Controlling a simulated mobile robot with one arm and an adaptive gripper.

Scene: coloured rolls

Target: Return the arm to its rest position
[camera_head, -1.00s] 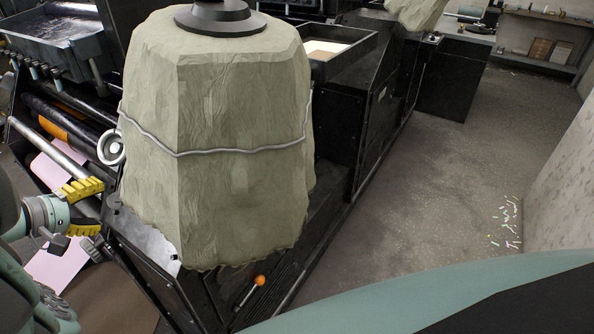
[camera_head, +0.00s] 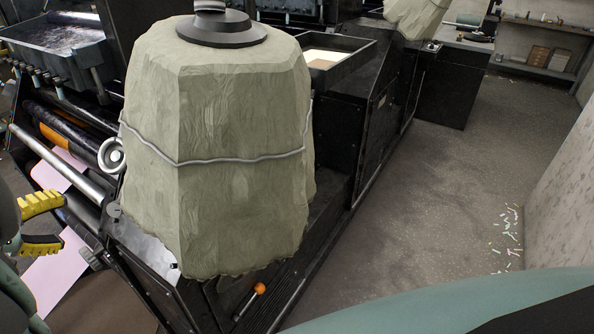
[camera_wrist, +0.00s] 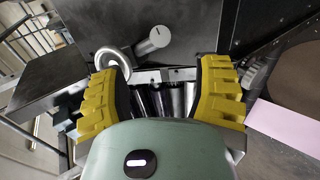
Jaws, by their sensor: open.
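My gripper (camera_head: 62,222) is at the left edge of the head view, with its yellow ridged fingers apart and nothing between them. In the wrist view my gripper (camera_wrist: 165,85) shows both yellow fingers spread wide, one at each side. Between and beyond them are dark machine parts and metal rollers (camera_wrist: 165,100). Most of my arm is outside the head view at the left.
A black machine with a large cloth-like grey-green covered block (camera_head: 215,150) stands close to my gripper's right. A steel roller (camera_head: 60,165) and pink sheets (camera_head: 55,270) lie near the fingers. An orange-knobbed lever (camera_head: 259,288) sticks out low. Open floor (camera_head: 430,200) lies right.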

